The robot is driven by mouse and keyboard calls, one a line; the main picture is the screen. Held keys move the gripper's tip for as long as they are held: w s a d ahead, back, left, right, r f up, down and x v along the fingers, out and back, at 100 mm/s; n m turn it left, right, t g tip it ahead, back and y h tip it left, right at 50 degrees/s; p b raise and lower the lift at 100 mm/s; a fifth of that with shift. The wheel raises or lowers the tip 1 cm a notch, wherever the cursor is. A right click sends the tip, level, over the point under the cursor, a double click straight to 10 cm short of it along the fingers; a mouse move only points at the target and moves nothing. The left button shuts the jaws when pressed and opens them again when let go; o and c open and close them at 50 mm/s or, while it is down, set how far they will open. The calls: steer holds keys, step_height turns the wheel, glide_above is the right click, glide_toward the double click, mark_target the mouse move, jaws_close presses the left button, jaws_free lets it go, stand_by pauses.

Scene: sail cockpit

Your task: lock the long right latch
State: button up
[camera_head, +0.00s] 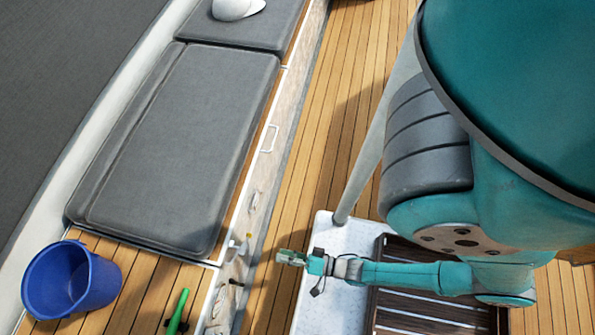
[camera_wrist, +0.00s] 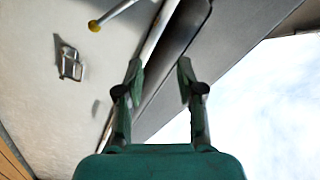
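Several fittings sit along the bench's side panel in the head view. One is a pale lever with a yellow knob (camera_head: 247,240); it also shows as a grey rod with a yellow end in the wrist view (camera_wrist: 110,14). A small metal latch (camera_head: 254,196) is farther along the panel, and a metal latch shows in the wrist view (camera_wrist: 70,62). I cannot tell for sure which is the long right latch. My gripper (camera_head: 285,257) is to the right of the panel, apart from the lever. In the wrist view its fingers (camera_wrist: 160,72) are spread, with nothing between them.
Grey cushions (camera_head: 180,140) cover the bench. A white looped handle (camera_head: 269,138) and a dark fitting (camera_head: 236,283) are on its side. A blue bucket (camera_head: 70,280) and a green-handled object (camera_head: 179,310) stand lower left. The plank floor (camera_head: 340,110) beyond is clear.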

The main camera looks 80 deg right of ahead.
steer(key=s+r+n, duration=0.2)
steer(key=r+n, duration=0.1)
steer(key=r, duration=0.5)
steer(key=s+r+n+g, duration=0.1)
steer(key=r+n, duration=0.2)
steer(key=r, duration=0.5)
steer(key=shift+s+r+n, duration=0.35)
steer(key=shift+n, duration=0.05)
